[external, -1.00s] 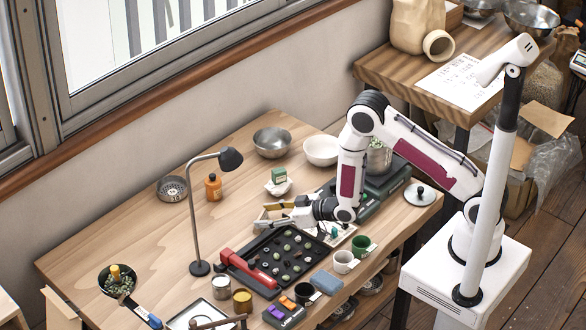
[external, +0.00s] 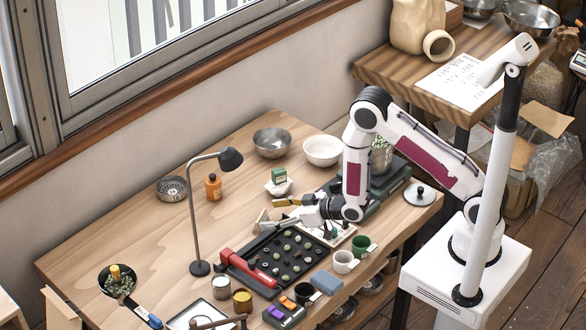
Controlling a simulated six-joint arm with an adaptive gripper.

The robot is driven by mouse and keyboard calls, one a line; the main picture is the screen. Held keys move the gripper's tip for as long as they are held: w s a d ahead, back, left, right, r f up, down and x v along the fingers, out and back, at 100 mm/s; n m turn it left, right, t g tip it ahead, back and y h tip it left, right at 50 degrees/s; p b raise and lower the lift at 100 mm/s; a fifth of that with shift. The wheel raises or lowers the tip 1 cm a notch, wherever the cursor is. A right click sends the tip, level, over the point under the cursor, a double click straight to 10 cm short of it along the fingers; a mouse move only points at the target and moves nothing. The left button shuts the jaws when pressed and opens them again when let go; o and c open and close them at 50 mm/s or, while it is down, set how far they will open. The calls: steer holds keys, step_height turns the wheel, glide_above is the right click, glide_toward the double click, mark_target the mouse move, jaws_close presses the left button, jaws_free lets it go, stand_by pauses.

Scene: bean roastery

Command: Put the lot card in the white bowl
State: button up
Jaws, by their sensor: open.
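The white bowl (external: 322,151) stands upright at the back of the table, beside a metal bowl, and looks empty. My gripper (external: 276,217) is open, low over the middle of the table, just behind the black tray of beans. It is in front of the white bowl and to its left, well apart from it. A shallow wooden holder (external: 262,221) shows partly at the fingertips; my gripper and wrist hide much of it. I cannot make out the lot card for certain; it may be hidden there. I cannot tell whether the fingers touch anything.
A desk lamp (external: 198,268) stands to the left. Cups stand at the right front.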

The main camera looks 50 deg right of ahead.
steer(key=shift+v, duration=4.85)
steer(key=shift+w+d+r, duration=0.1)
steer(key=shift+r, duration=0.05)
steer(key=s+d+r+m+g+h, duration=0.1)
steer(key=s+d+r+g+h, duration=0.1)
steer(key=d+r, duration=0.5)
steer(key=s+d+r+m+g+h, duration=0.1)
steer(key=s+d+r+h, duration=0.15)
steer(key=r, duration=0.75)
steer(key=s+d+r+g, duration=0.1)
steer(key=s+d+r, duration=0.1)
steer(key=s, duration=0.6)
steer(key=s+d+r+m+g, duration=0.1)
steer(key=s+r, duration=0.3)
steer(key=s, duration=0.4)
steer(key=s+d+r+m+g, duration=0.1)
steer(key=s+d+r+g, duration=0.1)
steer(key=s, duration=0.6)
steer(key=shift+d+r, duration=0.9)
steer(key=shift+r, duration=0.05)
steer(key=shift+o, duration=0.4)
steer(key=shift+a+h, duration=0.1)
steer(key=shift+h, duration=0.15)
